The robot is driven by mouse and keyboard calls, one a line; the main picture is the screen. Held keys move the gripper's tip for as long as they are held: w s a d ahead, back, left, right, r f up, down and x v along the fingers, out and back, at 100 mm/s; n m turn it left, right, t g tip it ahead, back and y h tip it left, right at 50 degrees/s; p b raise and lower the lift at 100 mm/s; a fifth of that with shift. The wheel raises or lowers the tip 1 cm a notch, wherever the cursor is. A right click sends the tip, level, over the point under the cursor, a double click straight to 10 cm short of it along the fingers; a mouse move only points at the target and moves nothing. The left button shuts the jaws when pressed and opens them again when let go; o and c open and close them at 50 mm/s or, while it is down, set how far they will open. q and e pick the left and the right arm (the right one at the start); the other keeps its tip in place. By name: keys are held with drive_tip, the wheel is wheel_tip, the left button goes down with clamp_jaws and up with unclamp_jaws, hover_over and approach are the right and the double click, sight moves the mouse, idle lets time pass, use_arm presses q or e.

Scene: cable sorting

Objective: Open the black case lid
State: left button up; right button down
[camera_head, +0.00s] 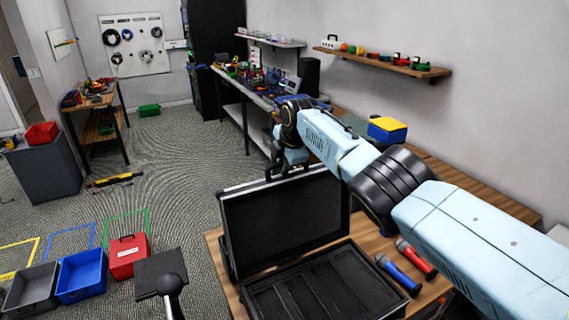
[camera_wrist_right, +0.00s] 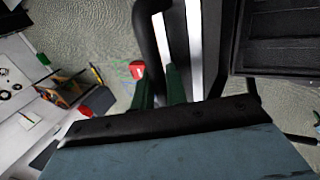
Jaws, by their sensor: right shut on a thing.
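The black case (camera_head: 325,285) lies on the wooden table, and its compartmented inside shows. Its lid (camera_head: 285,222) is raised, standing roughly upright at the back with its dark inner face toward me. My right gripper (camera_head: 292,160) is at the lid's top edge. In the right wrist view its green fingers (camera_wrist_right: 162,88) are shut on a black curved handle (camera_wrist_right: 150,35) beside the silver lid edge (camera_wrist_right: 196,40). The fingertips are partly hidden in the head view. My left gripper is not in view.
Blue (camera_head: 398,275) and red (camera_head: 415,257) microphones lie right of the case. A yellow and blue box (camera_head: 387,130) stands farther back, near my right arm. Grey (camera_head: 30,288) and blue (camera_head: 82,275) bins and a red case (camera_head: 128,257) are at the left.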

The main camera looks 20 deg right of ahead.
idle(0.3)
drive_tip(key=c, duration=1.5)
unclamp_jaws()
drive_tip(key=shift+s, duration=0.1)
drive_tip(key=shift+r, duration=0.1)
drive_tip(key=shift+s+r, duration=0.15)
drive_tip(key=shift+r, duration=0.4)
drive_tip(key=v, duration=1.2)
drive_tip(key=shift+b, duration=0.35)
drive_tip(key=shift+r, duration=0.15)
